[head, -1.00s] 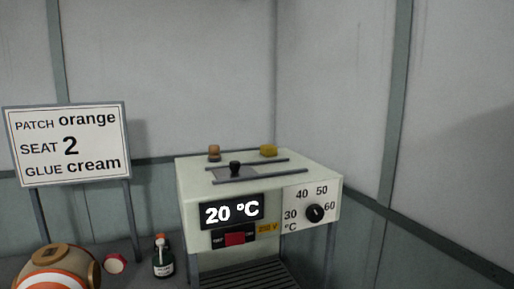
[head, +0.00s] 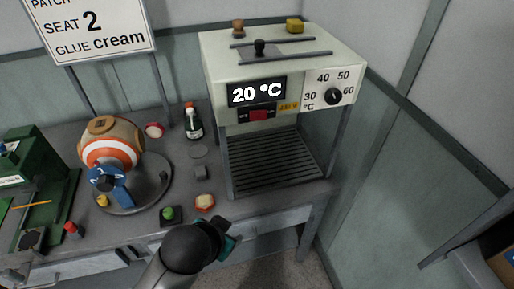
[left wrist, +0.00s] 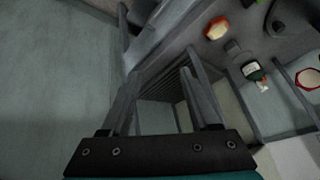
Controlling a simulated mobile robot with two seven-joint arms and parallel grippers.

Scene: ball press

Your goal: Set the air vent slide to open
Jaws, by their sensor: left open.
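The air vent slide is a dark plate with a black knob (head: 259,47) between two dark rails on top of the cream oven (head: 222,62). The knob stands left of the middle of the rails. I see no open or closed marking by it. My left gripper (head: 226,237) is low in front of the bench, well below and in front of the oven top, touching nothing. In the left wrist view its two fingers (left wrist: 163,92) are apart with nothing between them. The slide cannot be made out in that view. My right gripper is not in view.
The oven display (head: 257,92) reads 20 °C, with a dial (head: 333,96) beside it. Brown and yellow items (head: 294,26) sit on the oven's back edge. A striped ball (head: 110,152), bottle (head: 193,124) and red-rimmed pots (head: 205,201) stand on the bench. A sign (head: 92,27) stands behind.

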